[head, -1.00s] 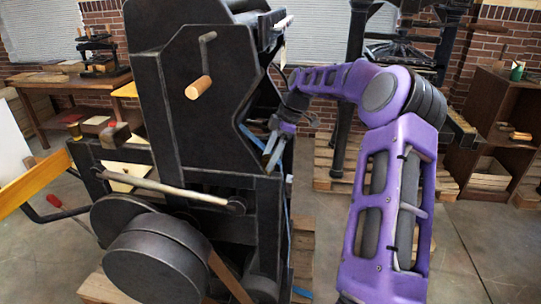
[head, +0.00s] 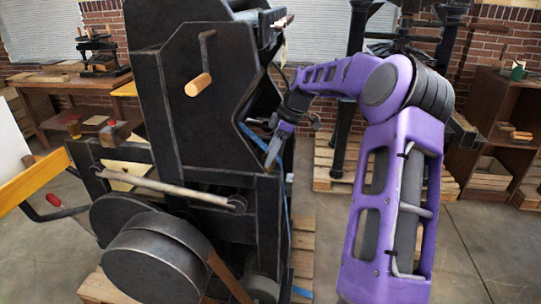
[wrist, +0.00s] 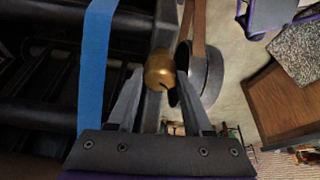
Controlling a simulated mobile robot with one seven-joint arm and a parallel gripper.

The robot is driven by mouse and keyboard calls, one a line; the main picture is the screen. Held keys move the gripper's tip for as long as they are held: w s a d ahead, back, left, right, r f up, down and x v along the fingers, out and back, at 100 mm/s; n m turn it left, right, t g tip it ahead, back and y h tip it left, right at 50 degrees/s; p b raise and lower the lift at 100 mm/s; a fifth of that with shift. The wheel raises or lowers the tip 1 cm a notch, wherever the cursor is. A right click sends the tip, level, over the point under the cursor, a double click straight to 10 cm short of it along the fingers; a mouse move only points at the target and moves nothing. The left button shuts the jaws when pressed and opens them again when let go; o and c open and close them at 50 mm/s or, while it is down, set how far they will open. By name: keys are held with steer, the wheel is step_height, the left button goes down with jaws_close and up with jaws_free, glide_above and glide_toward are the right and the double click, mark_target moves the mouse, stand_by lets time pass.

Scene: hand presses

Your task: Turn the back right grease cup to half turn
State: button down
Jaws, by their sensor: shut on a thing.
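A round brass grease cup (wrist: 160,71) with a small dark notch sits between the two fingertips in the wrist view. My gripper (wrist: 158,88) is shut on it, one grey finger on each side. In the head view my gripper (head: 272,152) reaches against the right side of the large black press (head: 190,110). How far the cup is turned cannot be told.
A blue strap (wrist: 95,65) hangs left of the gripper in the wrist view. A belted wheel (wrist: 205,75) is close on the right. A crank with a wooden handle (head: 198,85) sticks out from the press. Open floor (head: 475,240) lies at the right.

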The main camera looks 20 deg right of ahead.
steer(key=shift+s+m+t+h+b, duration=0.1)
steer(key=shift+m+t+h+b, duration=0.2)
steer(key=shift+m, duration=0.7)
steer(key=shift+m+t+h+b, duration=0.2)
steer(key=shift+m+t+b, duration=0.15)
steer(key=shift+m, duration=0.65)
steer(key=shift+c, duration=1.6)
jaws_free()
steer(key=p+v, duration=0.2)
steer(key=v, duration=1.5)
steer(key=shift+r, duration=0.2)
steer(key=shift+s, duration=0.1)
